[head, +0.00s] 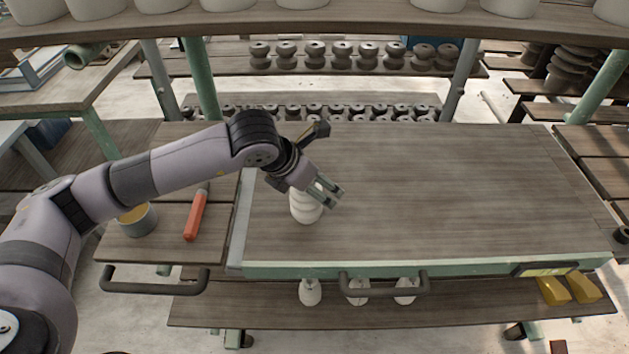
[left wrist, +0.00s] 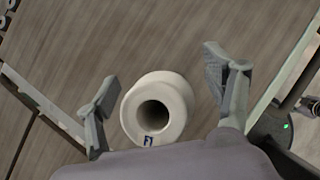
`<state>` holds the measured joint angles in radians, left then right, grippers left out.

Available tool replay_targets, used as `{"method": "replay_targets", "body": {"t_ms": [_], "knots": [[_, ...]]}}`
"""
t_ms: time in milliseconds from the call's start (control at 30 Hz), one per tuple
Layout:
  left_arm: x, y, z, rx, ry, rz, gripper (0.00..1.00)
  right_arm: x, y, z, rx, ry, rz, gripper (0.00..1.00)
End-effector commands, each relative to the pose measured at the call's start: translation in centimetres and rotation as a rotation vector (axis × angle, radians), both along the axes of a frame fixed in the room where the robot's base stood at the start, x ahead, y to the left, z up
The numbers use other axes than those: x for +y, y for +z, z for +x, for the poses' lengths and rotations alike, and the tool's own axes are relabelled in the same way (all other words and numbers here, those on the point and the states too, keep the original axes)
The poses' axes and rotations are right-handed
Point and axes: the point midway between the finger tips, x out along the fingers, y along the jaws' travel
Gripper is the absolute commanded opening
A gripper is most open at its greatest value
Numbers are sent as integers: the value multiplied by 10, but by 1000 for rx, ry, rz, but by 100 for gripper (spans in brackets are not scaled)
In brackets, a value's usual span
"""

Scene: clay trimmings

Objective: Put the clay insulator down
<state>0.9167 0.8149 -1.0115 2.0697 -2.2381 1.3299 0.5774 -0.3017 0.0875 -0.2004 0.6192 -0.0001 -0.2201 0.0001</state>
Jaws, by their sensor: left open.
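My left gripper (head: 332,193) is at the insulator's upper part in the head view. In the left wrist view its two fingers (left wrist: 162,95) are spread wide, one on each side, with gaps between them and the insulator. My right gripper is not in view.
A red-handled tool (head: 196,215) and a grey pot (head: 138,220) lie on the side shelf at left. Several white pieces (head: 310,292) stand on the lower shelf. Dark insulators (head: 315,52) line the racks behind. The tabletop to the right is clear.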

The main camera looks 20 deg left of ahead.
Motion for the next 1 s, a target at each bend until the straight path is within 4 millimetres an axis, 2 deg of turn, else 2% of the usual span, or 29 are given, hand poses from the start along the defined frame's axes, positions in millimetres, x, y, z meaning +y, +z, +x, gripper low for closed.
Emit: {"method": "replay_targets", "body": {"t_ms": [167,500,700,1000], "knots": [[3,10,-4,-4,1,-1,75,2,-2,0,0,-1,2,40],[22,68,-37,-5,0,0,75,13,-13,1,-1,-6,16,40],[29,94,-51,-4,1,0,75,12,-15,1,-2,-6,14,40],[32,102,-56,0,0,0,75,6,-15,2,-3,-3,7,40]]}}
